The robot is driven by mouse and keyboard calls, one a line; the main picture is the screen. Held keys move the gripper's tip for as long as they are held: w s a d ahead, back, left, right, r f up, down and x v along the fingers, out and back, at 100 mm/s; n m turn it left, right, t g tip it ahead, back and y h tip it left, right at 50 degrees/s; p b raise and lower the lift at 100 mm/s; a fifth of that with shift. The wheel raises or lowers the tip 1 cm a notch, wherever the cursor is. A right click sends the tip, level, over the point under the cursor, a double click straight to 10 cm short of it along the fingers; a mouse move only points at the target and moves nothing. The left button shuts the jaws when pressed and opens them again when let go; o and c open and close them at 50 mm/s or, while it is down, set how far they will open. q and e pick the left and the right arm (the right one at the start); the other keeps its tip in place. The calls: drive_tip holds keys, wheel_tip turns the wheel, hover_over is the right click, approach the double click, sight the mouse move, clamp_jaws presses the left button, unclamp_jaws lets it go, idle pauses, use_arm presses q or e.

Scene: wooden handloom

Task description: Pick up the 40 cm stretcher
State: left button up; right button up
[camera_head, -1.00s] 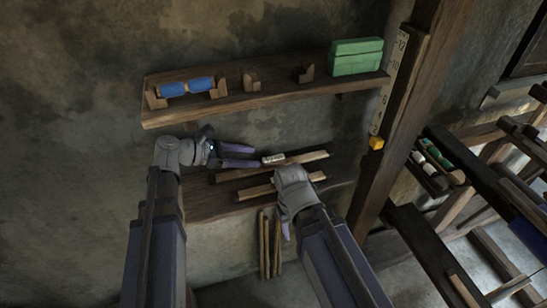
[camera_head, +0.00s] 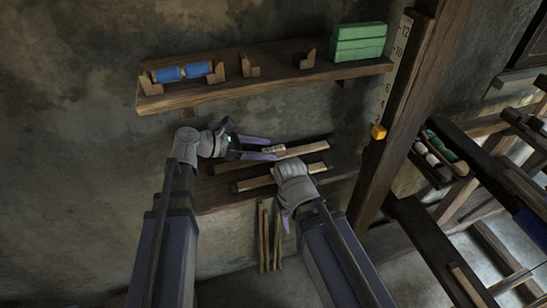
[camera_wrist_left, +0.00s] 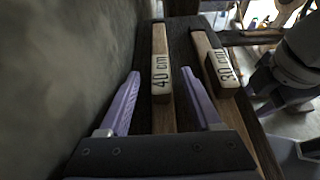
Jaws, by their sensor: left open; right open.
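The 40 cm stretcher (camera_head: 305,149), a wooden bar with a pale labelled end, lies on the lower shelf. Its "40 cm" label shows in the left wrist view (camera_wrist_left: 162,77). My left gripper (camera_head: 271,148) is open, one finger on each side of the labelled end; I cannot tell whether either touches it. The fingers also show in the left wrist view (camera_wrist_left: 160,74). The 30 cm stretcher (camera_wrist_left: 224,66) lies beside it, and also shows in the head view (camera_head: 257,183).
The upper shelf (camera_head: 260,81) holds blue rolls (camera_head: 183,71), wooden holders and green blocks (camera_head: 358,43). Thin sticks (camera_head: 265,240) hang below the lower shelf (camera_head: 215,195). A thick post (camera_head: 395,125) with a ruler and a yellow block (camera_head: 378,132) stands at the right, before the loom.

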sight(281, 152)
use_arm(q)
drive_tip(key=x, duration=0.2)
drive_tip(key=shift+d+f+b, duration=0.1)
drive_tip(key=shift+d+b, duration=0.15)
drive_tip(key=shift+b, duration=0.05)
drive_tip(key=shift+c, duration=0.2)
clamp_jaws()
